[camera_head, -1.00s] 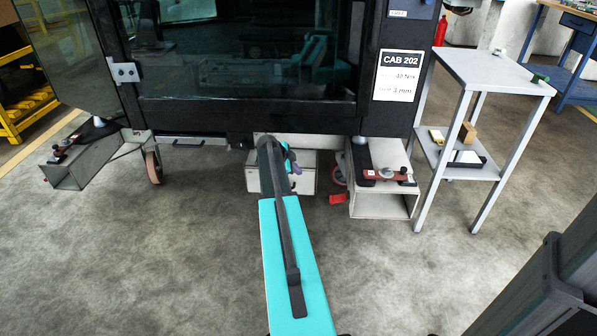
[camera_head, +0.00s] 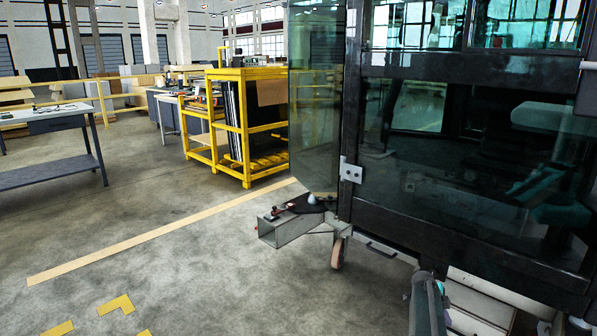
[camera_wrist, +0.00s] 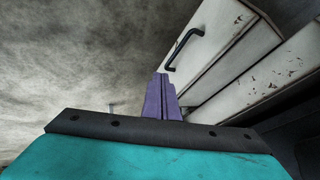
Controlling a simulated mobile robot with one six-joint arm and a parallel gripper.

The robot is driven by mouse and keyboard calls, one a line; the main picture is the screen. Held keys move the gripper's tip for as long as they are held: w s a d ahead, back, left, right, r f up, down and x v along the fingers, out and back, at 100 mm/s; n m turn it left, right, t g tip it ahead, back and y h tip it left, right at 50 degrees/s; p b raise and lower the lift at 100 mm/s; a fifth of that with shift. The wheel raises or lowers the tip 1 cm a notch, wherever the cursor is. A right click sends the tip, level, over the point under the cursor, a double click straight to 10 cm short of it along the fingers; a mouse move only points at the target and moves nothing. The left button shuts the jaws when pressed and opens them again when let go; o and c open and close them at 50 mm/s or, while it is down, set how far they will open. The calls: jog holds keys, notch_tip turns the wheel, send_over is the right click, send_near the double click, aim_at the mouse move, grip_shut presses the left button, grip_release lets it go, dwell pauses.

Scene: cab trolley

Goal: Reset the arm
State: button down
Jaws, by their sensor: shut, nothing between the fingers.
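My gripper (camera_wrist: 162,98) shows in the wrist view as purple fingers pressed together, with nothing between them. Beyond it in that view are worn white drawer fronts, one with a black handle (camera_wrist: 184,46); I cannot tell how far the fingertips are from them. In the head view only a part of my arm shows at the bottom right, low in front of the cab (camera_head: 447,178). The gripper itself is not clearly visible there.
A trolley outrigger (camera_head: 290,222) and a caster wheel (camera_head: 338,252) stick out under the cab's corner. A yellow rack (camera_head: 246,120) and a grey workbench (camera_head: 50,172) stand farther back. The floor at the left is open, with yellow markings (camera_head: 115,304).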

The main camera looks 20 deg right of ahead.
jog(key=w+a+f+n+y+p, duration=0.1)
jog(key=a+f+p, duration=0.15)
jog(key=a, duration=0.65)
jog(key=w+a+f+n+p, duration=0.15)
jog(key=a+p, duration=0.25)
jog(key=a, duration=0.5)
jog(key=s+a+f+n+y+p, duration=0.1)
jog(key=s+a+n+p, duration=0.2)
jog(key=a, duration=0.6)
jog(key=s+a+n+y+p, duration=0.1)
jog(key=s+a+n+p, duration=0.2)
jog(key=a, duration=0.6)
jog(key=s+a+r+n+g+y+p, duration=0.2)
jog(key=s+a+n+p, duration=0.2)
jog(key=s+a+n, duration=0.5)
jog(key=s+a+r+n+g+y+p, duration=0.1)
jog(key=s+a+n, duration=0.8)
jog(key=s, duration=1)
jog(key=shift+s+a+r+g+y+p, duration=0.4)
jog(key=shift+a+r+g+p, duration=0.6)
jog(key=shift+a, duration=1.4)
jog(key=shift+p, duration=0.35)
